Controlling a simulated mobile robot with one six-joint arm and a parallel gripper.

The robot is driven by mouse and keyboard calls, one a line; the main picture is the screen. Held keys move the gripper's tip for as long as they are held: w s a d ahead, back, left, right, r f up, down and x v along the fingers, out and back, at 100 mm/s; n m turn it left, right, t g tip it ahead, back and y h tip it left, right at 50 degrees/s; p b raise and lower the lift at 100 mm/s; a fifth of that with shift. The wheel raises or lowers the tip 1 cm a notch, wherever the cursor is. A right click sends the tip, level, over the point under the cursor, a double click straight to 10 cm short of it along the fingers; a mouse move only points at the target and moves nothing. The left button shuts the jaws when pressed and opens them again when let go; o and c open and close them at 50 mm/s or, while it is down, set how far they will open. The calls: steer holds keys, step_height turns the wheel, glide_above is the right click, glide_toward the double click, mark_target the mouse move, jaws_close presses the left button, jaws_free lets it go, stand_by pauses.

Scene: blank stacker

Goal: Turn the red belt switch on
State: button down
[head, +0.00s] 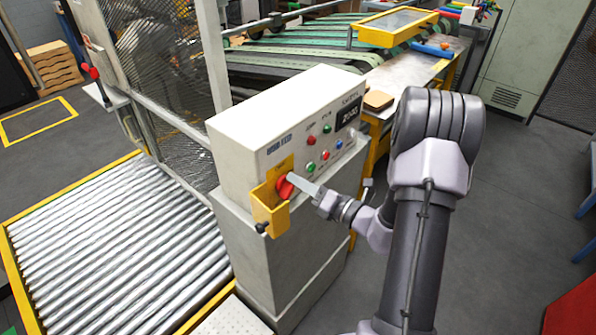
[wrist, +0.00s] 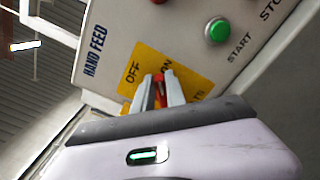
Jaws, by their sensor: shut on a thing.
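The red belt switch (head: 284,188) sits on a yellow plate on the front of a pale control box (head: 245,125). In the wrist view, the red switch (wrist: 159,90) shows as a narrow strip between my two fingers. The plate (wrist: 146,62) bears the word OFF to the left of the fingers and ON just above and right, partly hidden. My gripper (head: 294,181), also in the wrist view (wrist: 160,85), is shut on the switch. The fingers hide much of the knob, so which mark it points to cannot be told.
A yellow guard (head: 270,212) stands around the switch's lower side. A green START button (wrist: 217,31) and other buttons lie to the right on the panel. A roller conveyor (head: 110,255) is at left, a mesh fence (head: 165,60) behind it. Floor at right is open.

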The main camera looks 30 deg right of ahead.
steer(key=shift+w+d+f+m+p, duration=0.1)
steer(key=shift+f+m+p, duration=0.15)
steer(key=shift+m+p, duration=1)
steer(key=shift+s+d+f+m+p, duration=0.1)
steer(key=shift+f+m+p, duration=0.2)
steer(key=shift+m+p, duration=0.95)
steer(key=shift+w+d+f+m+p, duration=0.1)
steer(key=shift+f+m+p, duration=0.15)
steer(key=shift+m+p, duration=1)
steer(key=shift+f+m+b, duration=0.1)
steer(key=shift+m+b, duration=0.2)
steer(key=shift+m, duration=0.25)
steer(key=c, duration=1.4)
jaws_free()
steer(key=shift+o, duration=0.2)
steer(key=v, duration=1.7)
steer(key=shift+s, duration=0.2)
